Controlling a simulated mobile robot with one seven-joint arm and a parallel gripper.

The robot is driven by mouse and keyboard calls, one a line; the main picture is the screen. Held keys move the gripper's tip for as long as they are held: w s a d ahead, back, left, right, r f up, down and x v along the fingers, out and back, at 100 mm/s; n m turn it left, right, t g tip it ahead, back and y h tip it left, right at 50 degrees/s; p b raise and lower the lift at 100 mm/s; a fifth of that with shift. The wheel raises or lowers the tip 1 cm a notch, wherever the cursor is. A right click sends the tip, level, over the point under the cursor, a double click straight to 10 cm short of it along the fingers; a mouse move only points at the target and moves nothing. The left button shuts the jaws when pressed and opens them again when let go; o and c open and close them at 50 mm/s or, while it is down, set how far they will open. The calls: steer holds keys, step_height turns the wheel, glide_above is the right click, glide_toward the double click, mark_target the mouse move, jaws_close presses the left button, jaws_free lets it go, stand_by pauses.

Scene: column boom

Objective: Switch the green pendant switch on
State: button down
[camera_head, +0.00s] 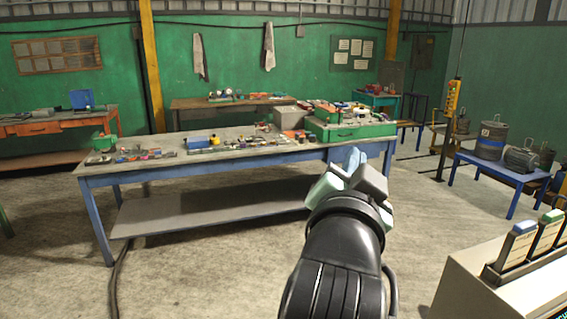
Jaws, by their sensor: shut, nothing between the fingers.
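A yellow pendant box (453,97) hangs on a dark cable at the right, in front of the far wall. It has small buttons or switches on its face, with an orange-red spot near the top. They are too small to tell which is green or how it is set. My gripper (353,160) is in the middle of the view, pointing away from the camera, in front of the right end of the blue-legged workbench. It is shut and empty. In the picture it is well left of and below the pendant, and not touching it.
The cluttered workbench (240,150) with blue legs stands ahead. A blue table (510,173) with metal drums and a motor is at the right, near the pendant. A beige console (490,290) fills the lower right. Bare floor (430,200) lies between.

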steer(key=s+a+r+n+t+y, duration=0.2)
steer(key=s+a+r+n+t, duration=0.2)
steer(key=s+r, duration=0.4)
steer(key=s+a+r+n+t+y, duration=0.3)
steer(key=s+a+r+n+t, duration=0.2)
steer(key=s+r, duration=0.3)
steer(key=shift+s+a+r+n, duration=0.15)
steer(key=shift+a+r+n, duration=0.2)
steer(key=shift+r, duration=0.5)
steer(key=shift+f, duration=0.1)
steer(key=w+d+f+n+g+y, duration=0.1)
steer(key=w+f+g, duration=0.2)
steer(key=f, duration=0.7)
steer(key=w+d+f+n+g+b, duration=0.1)
steer(key=w+f+g, duration=0.15)
steer(key=f, duration=0.65)
steer(key=w+d+f+n+g+y, duration=0.1)
steer(key=w+d+f+g, duration=0.15)
steer(key=f, duration=0.75)
steer(key=s+f+g+y, duration=0.1)
steer(key=s+f+g, duration=0.2)
steer(key=f, duration=1.2)
steer(key=s+f+g+y+b, duration=0.1)
steer(key=s+f+g, duration=0.3)
steer(key=s+f, duration=0.6)
step_height(320, 180, down, 6)
steer(key=shift+s+f+n, duration=0.1)
steer(key=shift+s+n, duration=0.15)
steer(key=shift+n, duration=0.1)
